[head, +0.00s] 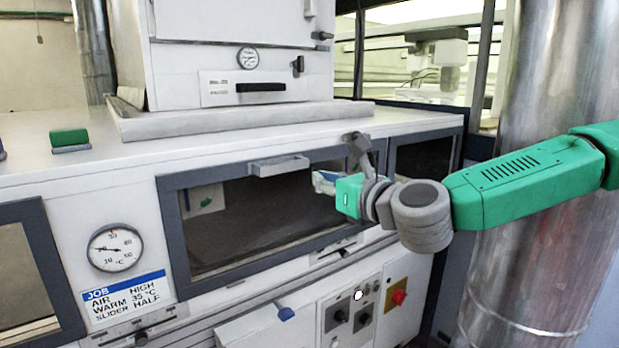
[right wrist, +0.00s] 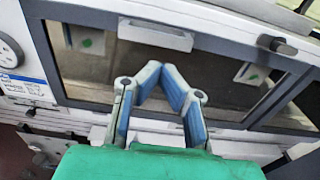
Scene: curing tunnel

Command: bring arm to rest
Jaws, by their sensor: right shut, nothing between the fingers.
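My right arm, green with grey joints, comes in from the right in the head view and reaches across the front of the white cabinet (head: 120,165). My right gripper (head: 323,182) is in front of the cabinet's long dark window door (head: 265,215), to the right of and a little below its grey handle (head: 280,165). In the right wrist view the blue-padded fingers (right wrist: 160,74) lean together at their tips, shut with nothing held. The door handle (right wrist: 157,33) shows beyond them, apart from the fingers. My left gripper is not in view.
A dial gauge (head: 116,248) and a job sign (head: 124,297) are on the cabinet's front left. Knobs and a red switch (head: 398,297) are below the gripper. A large metal duct (head: 535,270) stands behind my arm. A green block (head: 69,138) lies on top.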

